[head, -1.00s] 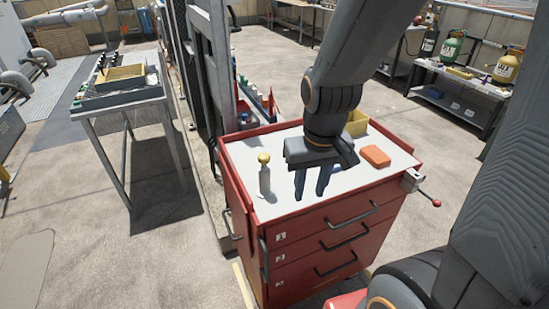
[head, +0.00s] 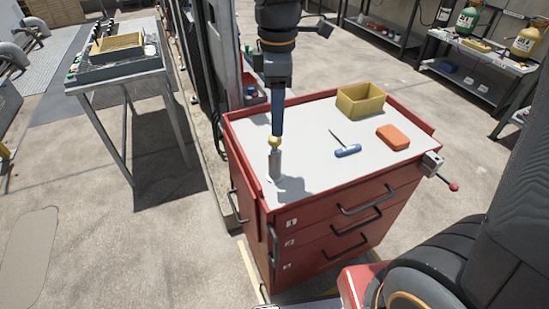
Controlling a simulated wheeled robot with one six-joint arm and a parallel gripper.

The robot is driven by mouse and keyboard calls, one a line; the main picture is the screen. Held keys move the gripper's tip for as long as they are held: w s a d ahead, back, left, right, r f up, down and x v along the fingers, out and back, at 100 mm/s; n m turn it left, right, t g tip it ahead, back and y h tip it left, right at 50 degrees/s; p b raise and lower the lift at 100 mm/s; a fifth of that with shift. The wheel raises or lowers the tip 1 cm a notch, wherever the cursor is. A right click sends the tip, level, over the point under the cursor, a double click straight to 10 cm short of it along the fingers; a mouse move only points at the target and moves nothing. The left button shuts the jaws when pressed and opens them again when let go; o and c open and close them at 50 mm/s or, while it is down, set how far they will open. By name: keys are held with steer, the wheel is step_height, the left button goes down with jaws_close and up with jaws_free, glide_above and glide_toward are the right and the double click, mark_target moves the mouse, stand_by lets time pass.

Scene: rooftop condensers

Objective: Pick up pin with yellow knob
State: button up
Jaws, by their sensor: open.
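The pin with the yellow knob (head: 274,163) stands upright at the left front of the white top of the red tool cart (head: 215,166). It has a grey cylindrical body and a round yellow knob on top. My gripper (head: 276,132) points down directly over the pin in the head view, with its fingertips at or just above the knob. It is open. The fingers line up edge-on, so the gap between them is hidden, and I cannot tell whether they touch the knob.
A blue-handled pointed tool (head: 347,150), an orange block (head: 392,137) and a yellow bin (head: 361,101) are on the cart top to the right. A clamp with a red-knobbed lever (head: 436,167) juts from the right corner. A grey side table (head: 118,80) stands at left.

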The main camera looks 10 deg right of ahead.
mark_target(276, 139)
steer(key=shift+a+f+p, duration=0.1)
steer(key=shift+f+p, duration=0.95)
steer(key=shift+f, duration=2.7)
jaws_close()
